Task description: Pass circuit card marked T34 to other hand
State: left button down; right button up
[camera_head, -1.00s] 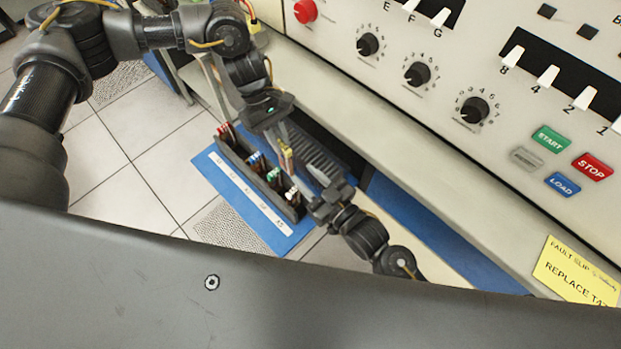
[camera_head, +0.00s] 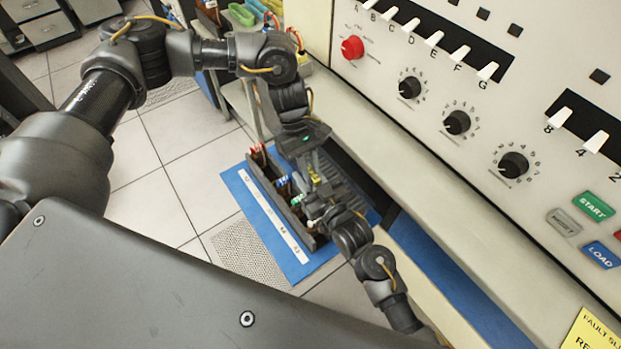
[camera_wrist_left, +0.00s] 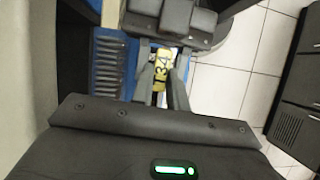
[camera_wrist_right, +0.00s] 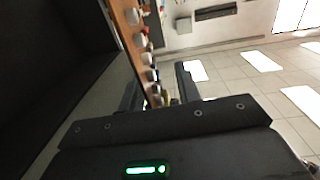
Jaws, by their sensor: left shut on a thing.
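The yellow circuit card marked T34 (camera_wrist_left: 162,68) is held between the fingers of my left gripper (camera_wrist_left: 162,88), which is shut on it. In the head view the card (camera_head: 316,178) is a small yellow patch below my left gripper (camera_head: 311,165). My right gripper (camera_head: 318,203) is close below the card's free end. In the right wrist view the fingers of my right gripper (camera_wrist_right: 160,88) stand apart, with a bit of yellow at their base. I cannot tell whether the right fingers touch the card.
A dark rack (camera_head: 264,181) with red, blue, green and white-ended cards stands on a blue mat (camera_head: 240,190) beneath the arms. A ribbed dark block is beside it. The console (camera_head: 440,80) with knobs and switches and its ledge (camera_head: 420,190) lie close on the right. Tiled floor is open left.

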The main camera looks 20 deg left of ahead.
grip_shut()
pick_arm(q)
jog(key=c, duration=1.3)
grip_release()
